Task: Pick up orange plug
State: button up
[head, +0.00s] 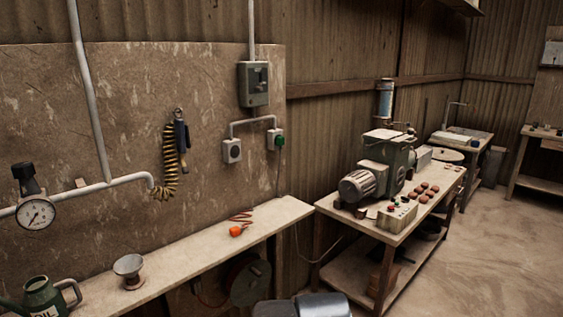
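The orange plug (235,231) lies on the narrow pale bench (185,248) along the wall, near its right part. A reddish cord (241,217) lies loosely coiled beside it, toward the wall. Nothing covers the plug. My gripper is not in the head view; only a grey rounded part, probably of my own arm, shows at the bottom edge.
A funnel (129,268) and a green oil can (42,296) stand at the bench's left. Wall sockets (232,150) hang above, one with a green plug (279,141). A cable reel (249,283) sits below. A press table (391,228) stands right; the right floor is open.

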aim_at(235, 230)
jog(key=i+j+u, duration=0.35)
jog(key=i, duration=0.25)
jog(key=i+l+u, duration=0.2)
jog(key=i, duration=0.2)
jog(key=i+u, duration=0.25)
jog(key=i, duration=0.2)
